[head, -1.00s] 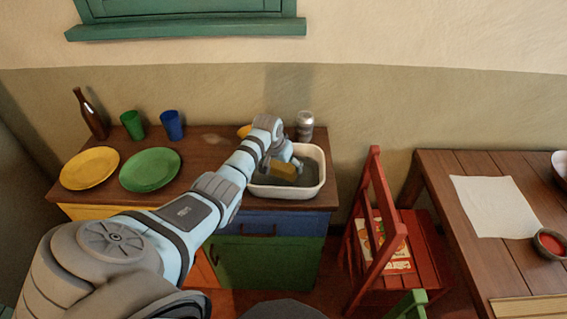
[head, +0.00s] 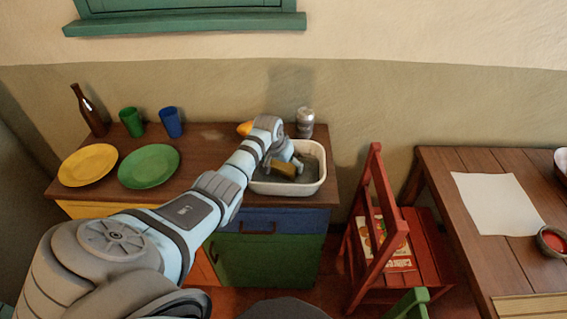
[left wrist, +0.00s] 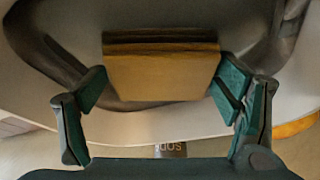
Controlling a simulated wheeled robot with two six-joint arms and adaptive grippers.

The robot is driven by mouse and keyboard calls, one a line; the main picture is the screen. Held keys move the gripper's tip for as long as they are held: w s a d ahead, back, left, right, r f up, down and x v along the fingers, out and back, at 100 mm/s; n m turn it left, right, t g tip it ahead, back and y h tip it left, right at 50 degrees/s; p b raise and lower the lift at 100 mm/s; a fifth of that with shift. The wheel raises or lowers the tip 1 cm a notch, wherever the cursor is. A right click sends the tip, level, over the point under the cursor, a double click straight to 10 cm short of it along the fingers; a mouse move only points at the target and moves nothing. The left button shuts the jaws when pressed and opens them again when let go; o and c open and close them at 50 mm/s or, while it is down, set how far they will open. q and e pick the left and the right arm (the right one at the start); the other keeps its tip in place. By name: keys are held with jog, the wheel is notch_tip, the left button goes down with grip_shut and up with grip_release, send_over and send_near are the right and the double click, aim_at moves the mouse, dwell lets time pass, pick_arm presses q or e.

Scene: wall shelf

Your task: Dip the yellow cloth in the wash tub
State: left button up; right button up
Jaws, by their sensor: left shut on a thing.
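The white wash tub (head: 287,189) stands at the right end of the brown cabinet top, with dark grey water inside. My left gripper (head: 284,160) reaches down into the tub and is shut on the yellow cloth (head: 285,171). The cloth is a folded block within the rim, low at the water; how deep it sits I cannot tell. In the left wrist view the cloth (left wrist: 162,72) is between the two green-padded fingers of the gripper (left wrist: 162,88), above the dark water. My right gripper is not in view.
A yellow plate (head: 88,165), green plate (head: 149,166), two cups and a bottle (head: 89,110) stand left. A red chair (head: 377,210) is to the right.

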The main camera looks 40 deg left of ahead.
pick_arm(q)
jog(key=shift+f, duration=0.3)
dwell(0.5)
jog(key=shift+s+f, duration=0.1)
dwell(0.6)
notch_tip(320, 180, up, 7)
jog(key=p, duration=0.6)
jog(key=shift+f+p, duration=0.2)
jog(key=shift+p, duration=0.15)
notch_tip(320, 180, up, 6)
jog(key=shift+r, duration=0.25)
